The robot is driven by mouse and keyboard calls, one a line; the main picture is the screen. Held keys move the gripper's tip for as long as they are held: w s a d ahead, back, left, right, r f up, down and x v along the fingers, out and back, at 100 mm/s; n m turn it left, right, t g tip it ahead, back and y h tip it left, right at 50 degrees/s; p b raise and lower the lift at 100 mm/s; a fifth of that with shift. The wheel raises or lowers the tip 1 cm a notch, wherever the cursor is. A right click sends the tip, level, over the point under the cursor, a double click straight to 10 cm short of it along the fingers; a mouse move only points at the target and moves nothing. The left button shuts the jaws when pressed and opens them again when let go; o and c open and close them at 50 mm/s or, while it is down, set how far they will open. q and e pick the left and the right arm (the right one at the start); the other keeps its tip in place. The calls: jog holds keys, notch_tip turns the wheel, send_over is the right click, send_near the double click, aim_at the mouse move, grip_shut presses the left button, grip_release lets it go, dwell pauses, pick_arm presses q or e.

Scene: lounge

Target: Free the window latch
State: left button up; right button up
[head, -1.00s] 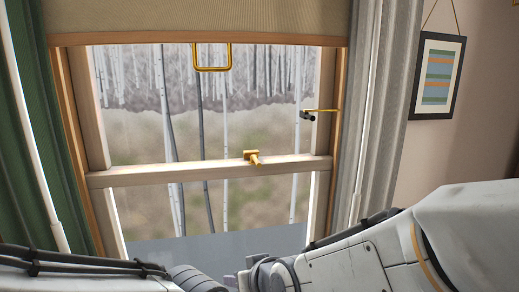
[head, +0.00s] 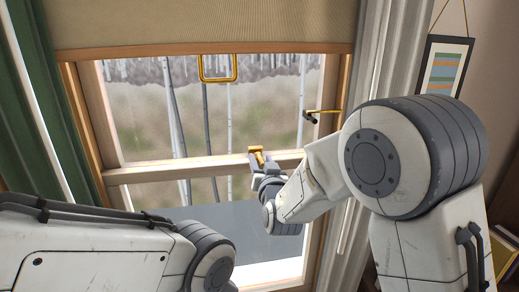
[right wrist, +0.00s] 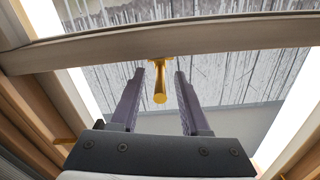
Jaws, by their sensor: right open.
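The brass window latch (head: 257,154) sits on the wooden middle rail of the window (head: 215,163). In the right wrist view the latch (right wrist: 160,82) shows its rounded lever pointing down towards the camera from the rail. My right gripper (head: 258,166) is at the latch, just below the rail. In the right wrist view its open fingers (right wrist: 160,74) stand on either side of the lever, with visible gaps on both sides. My left arm is at the lower left of the head view; its gripper is out of view.
A brass stay with a dark knob (head: 312,116) sticks out from the right window frame. A fabric blind (head: 200,25) with a brass pull (head: 218,79) hangs above. A framed picture (head: 446,64) hangs on the right wall.

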aim_at(258, 154)
jog(key=shift+w+a+p, duration=0.15)
jog(key=shift+w+p, duration=0.15)
jog(key=shift+w, duration=0.5)
jog(key=shift+w+a+p, duration=0.15)
jog(key=shift+w+p, duration=0.1)
jog(key=shift+w, duration=0.55)
grip_shut()
jog(key=shift+a, duration=0.1)
